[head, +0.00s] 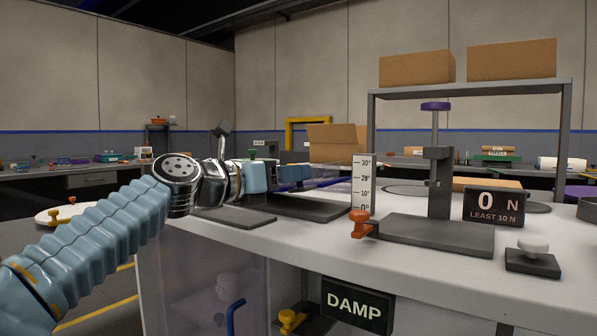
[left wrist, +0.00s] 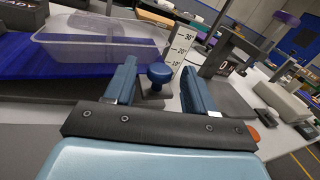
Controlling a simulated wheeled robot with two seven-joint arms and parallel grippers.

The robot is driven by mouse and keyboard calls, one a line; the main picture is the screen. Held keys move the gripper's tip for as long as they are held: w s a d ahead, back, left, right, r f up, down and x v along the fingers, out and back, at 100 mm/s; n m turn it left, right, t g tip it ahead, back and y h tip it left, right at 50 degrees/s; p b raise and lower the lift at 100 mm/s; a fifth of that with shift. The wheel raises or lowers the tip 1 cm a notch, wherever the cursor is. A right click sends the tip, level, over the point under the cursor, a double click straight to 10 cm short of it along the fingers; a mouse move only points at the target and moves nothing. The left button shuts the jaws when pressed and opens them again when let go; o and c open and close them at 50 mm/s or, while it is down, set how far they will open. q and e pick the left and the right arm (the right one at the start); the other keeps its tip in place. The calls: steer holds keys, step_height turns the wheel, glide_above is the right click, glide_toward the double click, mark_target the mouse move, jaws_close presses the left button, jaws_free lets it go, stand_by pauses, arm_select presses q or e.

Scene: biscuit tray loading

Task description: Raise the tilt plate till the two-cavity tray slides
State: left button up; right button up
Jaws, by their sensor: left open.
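The clear plastic tray (left wrist: 95,44) lies on the blue tilt plate (left wrist: 60,64) in the left wrist view. I cannot make out its two cavities clearly. A blue knob (left wrist: 159,75) on a dark stand is beside the tray, near the plate's right end. My left gripper (left wrist: 158,78) is open, with its two fingers either side of the knob and no visible grip on it. In the head view my left gripper (head: 287,186) reaches in over the bench, largely hiding the plate. The white angle scale (head: 361,183) stands upright just to the right. My right gripper is not in view.
The force display (head: 493,206) reads 0 N. A shelf with boxes (head: 417,68) rises behind. The bench front is mostly clear.

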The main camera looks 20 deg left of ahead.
arm_select(q)
steer(key=shift+x, duration=1.3)
jaws_close()
